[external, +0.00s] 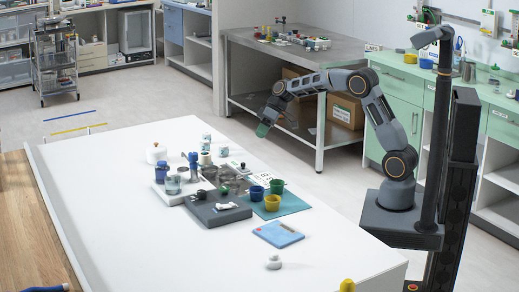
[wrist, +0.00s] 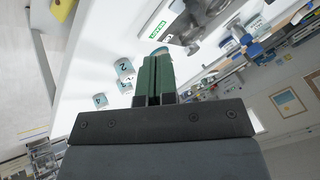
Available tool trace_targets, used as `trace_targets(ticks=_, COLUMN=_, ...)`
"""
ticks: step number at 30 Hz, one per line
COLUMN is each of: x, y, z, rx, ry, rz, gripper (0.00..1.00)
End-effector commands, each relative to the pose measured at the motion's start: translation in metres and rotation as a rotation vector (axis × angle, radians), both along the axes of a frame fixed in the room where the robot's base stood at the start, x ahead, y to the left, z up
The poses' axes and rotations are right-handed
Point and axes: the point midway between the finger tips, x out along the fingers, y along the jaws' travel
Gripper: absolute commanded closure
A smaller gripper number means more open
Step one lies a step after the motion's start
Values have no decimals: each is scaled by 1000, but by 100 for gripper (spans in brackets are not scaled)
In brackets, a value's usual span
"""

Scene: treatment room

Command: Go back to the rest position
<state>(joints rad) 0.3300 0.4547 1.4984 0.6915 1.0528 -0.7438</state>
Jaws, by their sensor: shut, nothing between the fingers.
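My gripper (external: 264,129) is at the end of my raised arm in the external view, above and beyond the far right part of the white table (external: 120,215). Its green fingers (wrist: 154,79) lie side by side in the wrist view, shut and empty. It is apart from the objects on the table. No marked rest position shows in either view.
A blue clipboard (external: 278,235) lies nearer. A metal workbench (external: 330,62) with a cardboard box (external: 345,113) stands behind my arm, green cabinets (external: 400,92) to the right.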

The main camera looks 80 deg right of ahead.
Motion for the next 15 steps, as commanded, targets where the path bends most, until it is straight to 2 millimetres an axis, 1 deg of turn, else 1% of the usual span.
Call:
trace_targets(ticks=5, x=-3, y=-4, z=7, rx=0, ry=0, rz=0, gripper=100)
trace_targets(ticks=10, x=-4, y=-7, z=6, rx=13, ry=38, rz=-69, gripper=100)
trace_targets(ticks=11, x=-8, y=-9, z=-2, rx=11, ry=70, rz=-94, gripper=100)
trace_targets(ticks=12, x=-16, y=-10, z=-15, rx=7, ry=121, rz=-126, gripper=100)
trace_targets(ticks=13, x=-24, y=-11, z=-24, rx=1, ry=159, rz=-150, gripper=100)
trace_targets(ticks=14, x=-35, y=-11, z=-30, rx=-12, ry=195, rz=-178, gripper=100)
trace_targets(ticks=15, x=-50, y=-8, z=-31, rx=-33, ry=237, rz=-207, gripper=100)
